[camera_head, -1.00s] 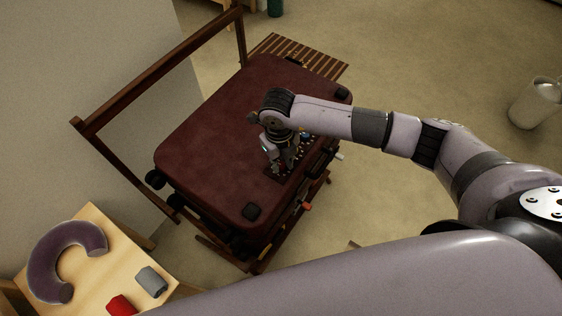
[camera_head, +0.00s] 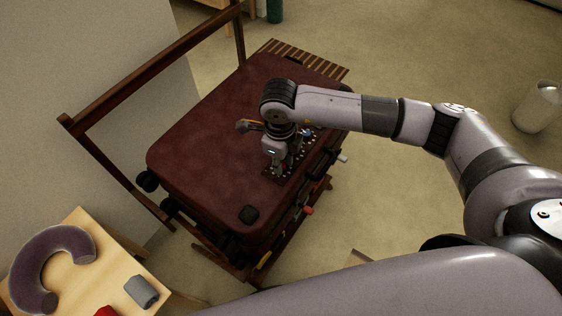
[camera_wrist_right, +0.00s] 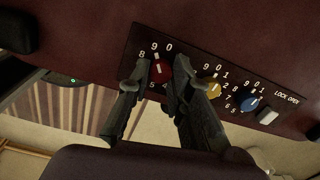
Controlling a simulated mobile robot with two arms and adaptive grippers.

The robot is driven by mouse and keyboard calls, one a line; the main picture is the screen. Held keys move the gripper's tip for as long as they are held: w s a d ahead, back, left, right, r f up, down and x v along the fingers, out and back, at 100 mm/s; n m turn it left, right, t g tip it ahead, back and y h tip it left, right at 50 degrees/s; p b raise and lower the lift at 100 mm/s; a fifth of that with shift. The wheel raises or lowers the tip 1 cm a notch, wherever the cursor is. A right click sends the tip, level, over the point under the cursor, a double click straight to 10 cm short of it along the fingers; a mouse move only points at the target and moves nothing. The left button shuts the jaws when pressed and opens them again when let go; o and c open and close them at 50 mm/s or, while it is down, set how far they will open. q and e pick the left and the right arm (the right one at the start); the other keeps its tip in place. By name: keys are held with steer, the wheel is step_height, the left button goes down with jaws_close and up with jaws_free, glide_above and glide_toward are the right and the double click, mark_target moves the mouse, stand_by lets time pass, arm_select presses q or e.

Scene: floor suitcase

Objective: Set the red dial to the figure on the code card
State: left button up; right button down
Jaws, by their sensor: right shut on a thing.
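The dark red suitcase (camera_head: 205,145) lies on a wooden rack. Its lock panel (camera_wrist_right: 190,48) carries three dials with figures around them. The red dial (camera_wrist_right: 160,72) sits between the fingers of my right gripper (camera_wrist_right: 159,80), which is shut on it. The dial's white mark points up, near the 9 and 0. The yellow dial (camera_wrist_right: 211,87) and the blue dial (camera_wrist_right: 249,103) are to its right, clear of the fingers. In the head view my right gripper (camera_head: 280,168) reaches down onto the panel. No code card can be made out. My left gripper is not in view.
A "LOCK OPEN" label and a pale slide (camera_wrist_right: 267,115) are at the panel's right end. A small wooden table (camera_head: 78,262) at lower left holds a neck pillow (camera_head: 30,265), a grey item (camera_head: 142,291) and a red item. A white bin (camera_head: 538,107) stands far right.

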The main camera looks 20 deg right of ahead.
steer(key=c, duration=1.4)
jaws_free()
steer(key=shift+c, duration=0.2)
step_height(320, 180, up, 12)
steer(key=shift+s, duration=0.15)
steer(key=shift+a, duration=0.1)
